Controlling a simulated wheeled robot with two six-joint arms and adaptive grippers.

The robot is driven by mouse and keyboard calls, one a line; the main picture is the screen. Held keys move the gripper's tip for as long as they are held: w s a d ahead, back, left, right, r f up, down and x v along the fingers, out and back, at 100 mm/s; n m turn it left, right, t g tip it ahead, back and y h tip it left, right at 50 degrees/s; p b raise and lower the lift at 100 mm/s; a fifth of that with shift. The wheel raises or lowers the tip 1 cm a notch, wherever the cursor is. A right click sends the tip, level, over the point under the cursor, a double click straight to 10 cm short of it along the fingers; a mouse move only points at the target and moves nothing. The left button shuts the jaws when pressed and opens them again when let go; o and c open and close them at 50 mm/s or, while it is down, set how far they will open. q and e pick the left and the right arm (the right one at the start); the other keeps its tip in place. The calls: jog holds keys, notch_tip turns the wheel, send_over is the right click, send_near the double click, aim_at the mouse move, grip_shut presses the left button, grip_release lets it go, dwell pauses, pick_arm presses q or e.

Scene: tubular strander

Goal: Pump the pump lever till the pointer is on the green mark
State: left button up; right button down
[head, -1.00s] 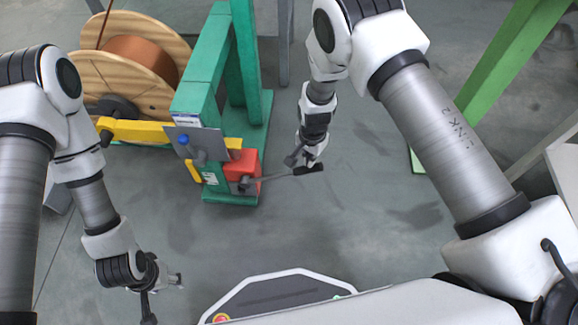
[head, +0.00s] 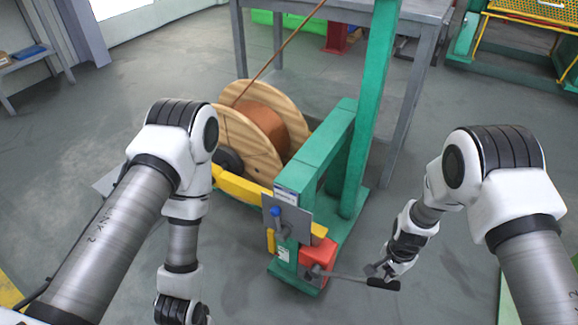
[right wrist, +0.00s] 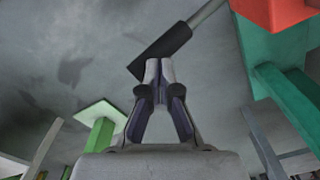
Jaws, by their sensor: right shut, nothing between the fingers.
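The pump lever (head: 345,277) is a thin grey rod sticking out to the right from the red pump block (head: 318,252) low on the green stand. It ends in a black grip (head: 383,284). The grip also shows in the right wrist view (right wrist: 160,52), just beyond the fingertips. My right gripper (head: 384,272) is shut and empty at the grip, on its upper side in the head view; I cannot tell whether they touch. My left arm runs off the bottom edge, its gripper out of view. I cannot make out a pointer or green mark.
The green stand (head: 318,157) carries a grey plate (head: 292,219) with a blue knob (head: 276,211). A wooden reel (head: 240,138) of copper wire and a yellow bar (head: 240,188) stand left of it. A grey table (head: 408,10) is behind.

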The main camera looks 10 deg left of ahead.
notch_tip(320, 180, down, 15)
jog(key=s+d+b, duration=0.1)
jog(key=d+b, duration=0.2)
jog(key=b, duration=0.9)
jog(key=a+r+p, duration=0.1)
jog(key=r+p, duration=0.3)
jog(key=r, duration=0.1)
jog(key=a+r+p, duration=0.1)
jog(key=r+p, duration=0.3)
jog(key=r, duration=0.1)
jog(key=w+a+r+p, duration=0.1)
jog(key=r+p, duration=0.4)
jog(key=shift+r, duration=0.2)
jog(key=shift+f, duration=0.25)
